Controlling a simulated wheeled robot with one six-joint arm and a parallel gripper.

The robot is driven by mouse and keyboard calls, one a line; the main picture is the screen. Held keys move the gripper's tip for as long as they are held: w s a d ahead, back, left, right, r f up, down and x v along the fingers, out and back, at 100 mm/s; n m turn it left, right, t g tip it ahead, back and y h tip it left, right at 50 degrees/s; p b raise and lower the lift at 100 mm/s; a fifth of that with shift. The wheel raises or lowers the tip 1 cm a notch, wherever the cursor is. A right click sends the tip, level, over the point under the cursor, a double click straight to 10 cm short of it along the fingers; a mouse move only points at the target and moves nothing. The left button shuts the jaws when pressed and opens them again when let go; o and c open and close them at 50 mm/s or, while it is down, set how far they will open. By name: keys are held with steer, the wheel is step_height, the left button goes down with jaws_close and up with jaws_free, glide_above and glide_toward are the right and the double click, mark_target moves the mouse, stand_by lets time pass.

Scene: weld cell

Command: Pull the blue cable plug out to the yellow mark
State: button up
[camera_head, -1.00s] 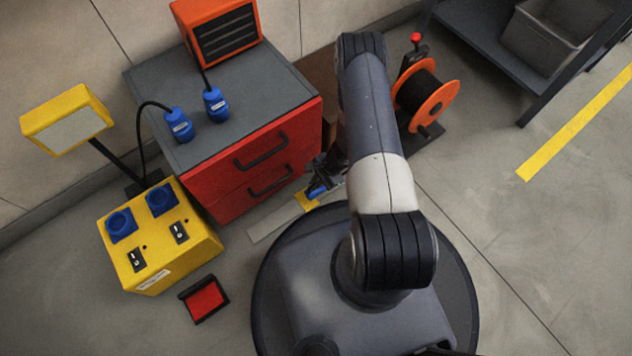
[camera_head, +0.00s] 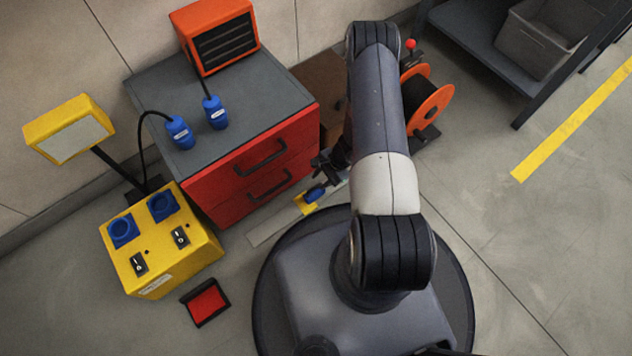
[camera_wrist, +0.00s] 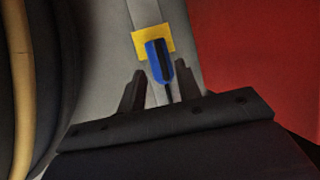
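A blue cable plug (camera_head: 315,193) lies on a pale strip on the floor, in front of the red drawer cabinet. The yellow mark (camera_head: 305,206) is on that strip, and the plug's front end overlaps it. The wrist view shows the same plug (camera_wrist: 158,62) partly over the yellow mark (camera_wrist: 142,43), its dark cable running back toward my gripper. My gripper (camera_wrist: 160,84) is open, its two dark fingers apart and behind most of the plug. In the head view my gripper (camera_head: 322,164) is small and partly hidden by my arm.
The red cabinet (camera_head: 240,175) stands close left of my gripper, with two other blue plugs (camera_head: 180,132) (camera_head: 215,112) on top. An orange cable reel (camera_head: 428,103) is behind my arm.

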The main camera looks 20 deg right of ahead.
steer(key=p+v, duration=0.1)
steer(key=v, duration=0.4)
steer(key=shift+r, duration=0.1)
